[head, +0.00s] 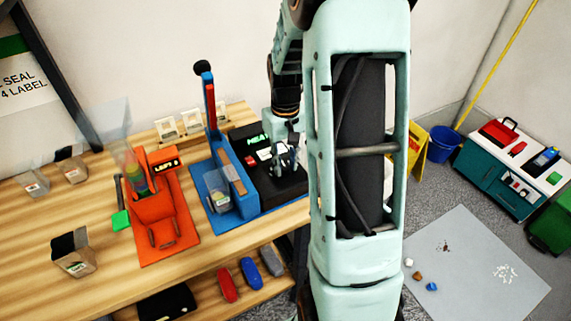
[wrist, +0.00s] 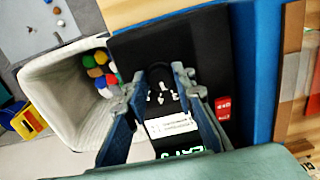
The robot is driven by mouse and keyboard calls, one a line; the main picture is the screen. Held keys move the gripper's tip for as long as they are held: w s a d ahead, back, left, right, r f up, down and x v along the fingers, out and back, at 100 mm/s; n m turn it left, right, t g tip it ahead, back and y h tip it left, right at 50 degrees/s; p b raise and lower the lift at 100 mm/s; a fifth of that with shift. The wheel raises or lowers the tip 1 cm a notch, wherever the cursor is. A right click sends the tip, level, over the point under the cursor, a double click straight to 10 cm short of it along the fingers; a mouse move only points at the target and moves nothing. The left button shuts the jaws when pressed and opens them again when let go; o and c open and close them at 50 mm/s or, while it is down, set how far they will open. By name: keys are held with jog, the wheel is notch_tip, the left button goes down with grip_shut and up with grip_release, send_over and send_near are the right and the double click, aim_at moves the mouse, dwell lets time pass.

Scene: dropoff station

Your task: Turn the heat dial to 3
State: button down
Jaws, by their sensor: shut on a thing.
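The heat station is a black box (head: 284,187) with a green lit display reading HEAT (head: 258,140) at the back of the table. In the wrist view its black panel (wrist: 140,48) carries a round black dial (wrist: 158,73) with small white marks near it. My gripper (wrist: 152,82) is over the panel, with its two fingers on either side of the dial, shut on it. In the head view my gripper (head: 287,158) is at the box's top and hides the dial. I cannot read the dial's setting.
A red button (wrist: 222,107) and a white label (wrist: 171,125) are close to my fingers. A blue station (head: 232,207) with an upright lever stands left of the box. A pale bin (wrist: 62,88) with colored balls is beside the panel.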

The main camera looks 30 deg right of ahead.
aim_at(286, 167)
jog(key=shift+n, duration=0.6)
jog(key=c, duration=1.6)
grip_release()
notch_tip(286, 167, up, 12)
